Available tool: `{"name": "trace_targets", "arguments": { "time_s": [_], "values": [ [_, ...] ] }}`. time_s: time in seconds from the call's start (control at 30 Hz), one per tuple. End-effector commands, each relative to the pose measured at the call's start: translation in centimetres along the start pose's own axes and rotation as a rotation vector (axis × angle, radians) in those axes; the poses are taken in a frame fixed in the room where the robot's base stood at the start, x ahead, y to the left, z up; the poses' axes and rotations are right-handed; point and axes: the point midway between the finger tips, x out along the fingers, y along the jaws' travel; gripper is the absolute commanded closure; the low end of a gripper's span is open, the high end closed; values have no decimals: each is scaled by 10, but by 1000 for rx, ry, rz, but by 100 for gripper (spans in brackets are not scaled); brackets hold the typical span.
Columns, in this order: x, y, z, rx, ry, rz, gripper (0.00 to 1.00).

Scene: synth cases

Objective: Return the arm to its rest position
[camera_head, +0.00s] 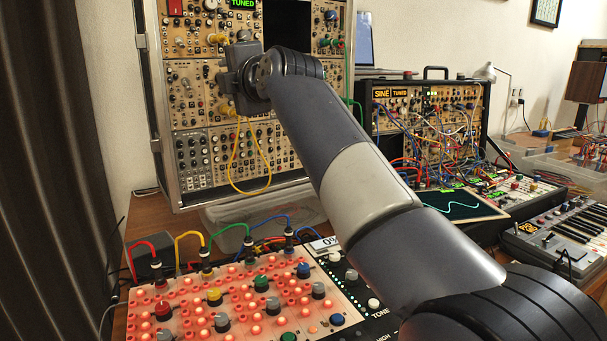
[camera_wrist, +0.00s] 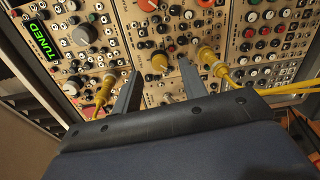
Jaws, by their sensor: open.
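My arm reaches from the lower right up to the tall modular synth rack (camera_head: 147,100) in the head view. My gripper (camera_head: 232,80) is close in front of the rack's panels. In the wrist view my gripper (camera_wrist: 160,84) is open, its two grey fingers apart with nothing held between them. A yellow plug (camera_wrist: 217,66) with a yellow cable sits just right of the right finger, and another yellow plug (camera_wrist: 104,92) is left of the left finger. Whether the fingertips touch the panel cannot be told.
A yellow cable (camera_head: 231,168) hangs in a loop below my gripper. A lit red panel (camera_head: 190,300) with several coloured plugs and knobs lies in front. A smaller patched synth case (camera_head: 437,92), a dark screen (camera_head: 455,207) and a keyboard (camera_head: 565,235) stand right of my arm.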

Motion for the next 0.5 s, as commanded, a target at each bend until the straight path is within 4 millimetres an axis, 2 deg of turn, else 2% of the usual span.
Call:
{"name": "trace_targets", "arguments": {
  "time_s": [0.5],
  "values": [
    [-78,0,0,-1,-1,0,59]
  ]
}}
